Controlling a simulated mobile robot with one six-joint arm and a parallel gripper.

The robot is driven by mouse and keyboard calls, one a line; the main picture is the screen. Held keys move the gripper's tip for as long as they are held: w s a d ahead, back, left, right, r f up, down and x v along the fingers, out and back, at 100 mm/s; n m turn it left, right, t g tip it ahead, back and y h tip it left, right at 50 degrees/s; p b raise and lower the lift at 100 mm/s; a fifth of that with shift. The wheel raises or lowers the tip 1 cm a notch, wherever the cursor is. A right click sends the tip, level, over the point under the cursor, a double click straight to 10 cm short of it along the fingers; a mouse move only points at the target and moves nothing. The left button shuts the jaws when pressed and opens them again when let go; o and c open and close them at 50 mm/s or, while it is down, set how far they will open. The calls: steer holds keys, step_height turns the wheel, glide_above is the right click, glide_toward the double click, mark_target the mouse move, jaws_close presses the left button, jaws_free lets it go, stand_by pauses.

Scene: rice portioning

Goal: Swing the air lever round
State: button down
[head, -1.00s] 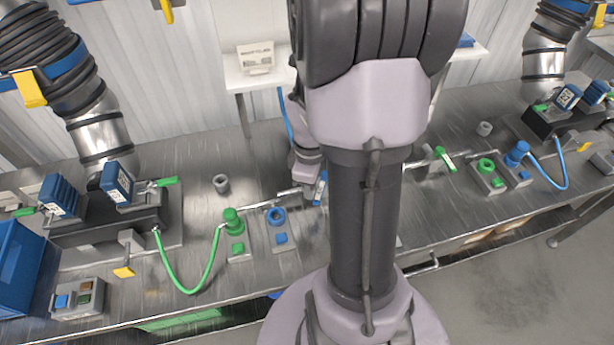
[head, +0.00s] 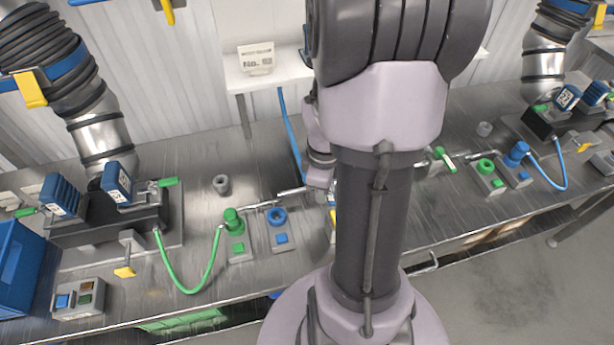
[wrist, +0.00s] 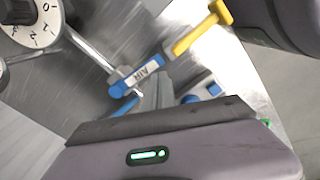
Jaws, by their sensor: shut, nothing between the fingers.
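The air lever (wrist: 140,77) shows in the wrist view as a blue handle with a white AIR label, beside the end of a metal pipe. My gripper (wrist: 157,92) is shut and empty. Its grey fingertips are right by the lever's label; I cannot tell whether they touch it. A yellow handle (wrist: 203,27) reaches up and to the right from near the lever. In the head view my arm hides the fingertips and most of the lever.
A dial (wrist: 30,22) with a black knob is at the wrist view's upper left. On the bench (head: 200,255), green (head: 232,220) and blue (head: 277,217) fittings stand left of my arm. A green hose (head: 190,290) loops at left. A machine block (head: 105,215) stands farther left.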

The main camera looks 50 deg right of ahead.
step_height(320, 180, up, 7)
steer(key=p, duration=0.6)
steer(key=shift+a, duration=0.3)
